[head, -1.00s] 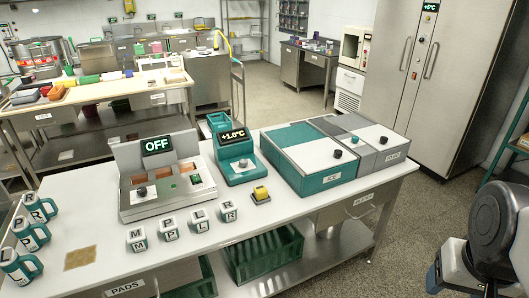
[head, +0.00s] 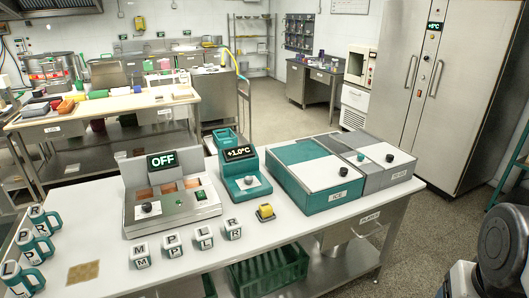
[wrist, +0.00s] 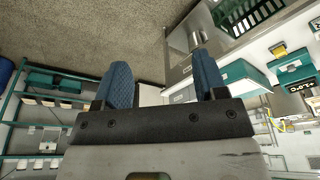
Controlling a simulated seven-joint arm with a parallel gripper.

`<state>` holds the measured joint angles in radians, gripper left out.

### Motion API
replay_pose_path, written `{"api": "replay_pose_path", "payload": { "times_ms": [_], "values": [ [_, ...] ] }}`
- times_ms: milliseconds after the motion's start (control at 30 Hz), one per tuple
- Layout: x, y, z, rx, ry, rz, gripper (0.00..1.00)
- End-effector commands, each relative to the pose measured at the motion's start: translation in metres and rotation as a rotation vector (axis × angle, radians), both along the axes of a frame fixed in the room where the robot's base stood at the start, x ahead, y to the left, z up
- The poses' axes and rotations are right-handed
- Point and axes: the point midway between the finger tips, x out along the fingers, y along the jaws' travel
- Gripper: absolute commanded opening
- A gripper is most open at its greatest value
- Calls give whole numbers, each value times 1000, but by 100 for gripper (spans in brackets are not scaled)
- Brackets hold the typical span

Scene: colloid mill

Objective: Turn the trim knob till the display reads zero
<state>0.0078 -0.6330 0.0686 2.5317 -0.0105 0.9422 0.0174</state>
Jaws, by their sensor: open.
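The unit's display (head: 240,153) reads +1.0°C. What looks like the same unit shows upside down at the right edge of the wrist view (wrist: 292,66). My gripper (wrist: 163,82) is open, with two blue fingers apart and nothing between them. It is well away from the knob. In the head view the fingers are not seen; only part of my arm shows at the lower right.
Left of the unit is a grey machine (head: 171,205) with a display reading OFF. A teal-and-white ICE box (head: 318,196) stands right. A yellow-topped block (head: 266,212), lettered cubes (head: 172,245) and mugs (head: 35,247) are on the table. Floor at right is open.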

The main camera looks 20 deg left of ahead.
Motion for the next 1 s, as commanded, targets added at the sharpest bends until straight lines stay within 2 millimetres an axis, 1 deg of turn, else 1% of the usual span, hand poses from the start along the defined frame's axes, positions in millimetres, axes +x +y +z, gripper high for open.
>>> {"api": "replay_pose_path", "payload": {
  "times_ms": [167, 267, 367, 667, 1000],
  "values": [
    [8, 2, 4, 2, 2, 1, 65],
    [17, 5, 9, 4, 6, 2, 65],
    [32, 9, 16, 6, 11, 3, 65],
    [93, 29, 39, 15, 30, 6, 65],
    [166, 62, 59, 25, 52, 10, 65]
  ]
}}
